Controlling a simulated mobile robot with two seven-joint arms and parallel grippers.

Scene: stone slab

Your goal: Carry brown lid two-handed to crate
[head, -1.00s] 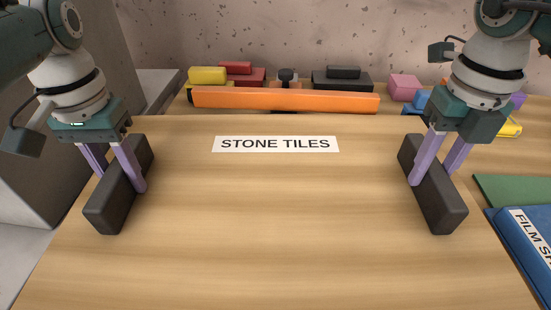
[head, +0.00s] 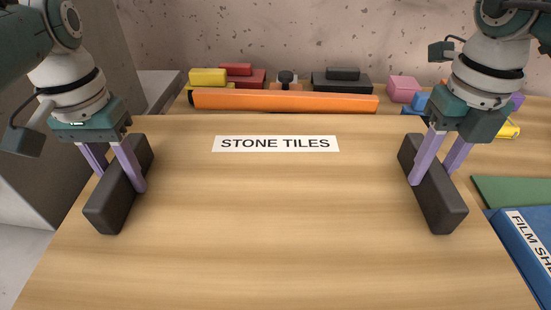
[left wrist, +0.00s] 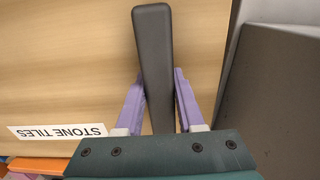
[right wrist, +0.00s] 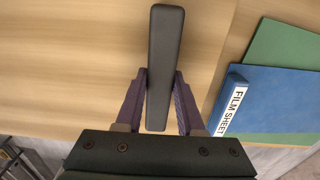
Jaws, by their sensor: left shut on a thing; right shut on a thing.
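The brown lid (head: 275,220) is a wide wood-grain panel that fills the middle of the head view, with a white "STONE TILES" label (head: 275,144). A dark bar handle stands at each side, the left handle (head: 108,212) and the right handle (head: 442,208). My left gripper (head: 121,182) is shut on the left handle, one finger on each side, as the left wrist view (left wrist: 157,95) also shows. My right gripper (head: 433,178) is shut on the right handle in the same way. I cannot make out the crate or what lies under the lid.
An orange bar (head: 285,100) lies beyond the lid's far edge, with yellow, red and black blocks behind it. Pink and blue blocks stand at the back right. A green sheet (head: 515,192) and a blue "FILM SH..." item (head: 520,255) lie at right. A grey block (head: 75,110) stands at left.

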